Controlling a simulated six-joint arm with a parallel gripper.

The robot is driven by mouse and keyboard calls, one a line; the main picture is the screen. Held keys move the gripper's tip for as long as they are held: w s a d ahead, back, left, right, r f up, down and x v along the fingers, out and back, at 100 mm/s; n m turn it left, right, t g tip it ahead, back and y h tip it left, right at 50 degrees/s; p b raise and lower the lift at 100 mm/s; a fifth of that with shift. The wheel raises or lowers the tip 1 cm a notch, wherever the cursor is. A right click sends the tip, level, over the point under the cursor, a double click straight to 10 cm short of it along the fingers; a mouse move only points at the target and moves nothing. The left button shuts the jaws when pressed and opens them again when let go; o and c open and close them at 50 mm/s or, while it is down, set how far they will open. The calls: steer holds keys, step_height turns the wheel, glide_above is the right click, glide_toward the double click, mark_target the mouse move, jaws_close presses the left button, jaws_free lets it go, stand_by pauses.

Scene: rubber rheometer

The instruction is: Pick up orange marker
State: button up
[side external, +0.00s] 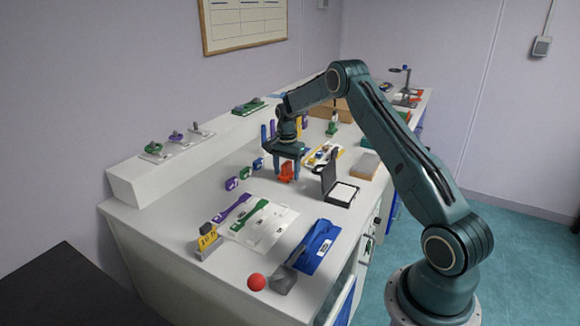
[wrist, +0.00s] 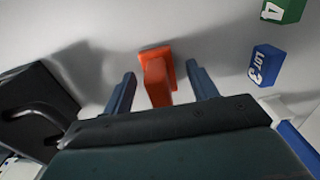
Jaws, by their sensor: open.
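The orange marker (side external: 286,172) stands on the white bench in the side external view, below my gripper (side external: 287,165). In the wrist view the orange marker (wrist: 157,80) is a block with a wider flat part at its far end. It lies between the two blue-grey fingers of my gripper (wrist: 160,88), with a gap on each side. The fingers are apart and hold nothing. The near end of the marker is partly hidden by the gripper body.
A black open case (side external: 341,187) stands close on the right; it fills the left of the wrist view (wrist: 35,110). A blue "LOT 3" block (wrist: 265,65) and a green "4" block (wrist: 284,9) are nearby. A yellow-edged tray (side external: 324,156) is behind.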

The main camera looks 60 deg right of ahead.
mark_target(287, 163)
stand_by(0.4)
steer(key=c, duration=1.1)
step_height(287, 163, up, 20)
steer(key=shift+r, duration=0.1)
stand_by(0.5)
steer(key=o, duration=0.5)
steer(key=shift+c, duration=1.4)
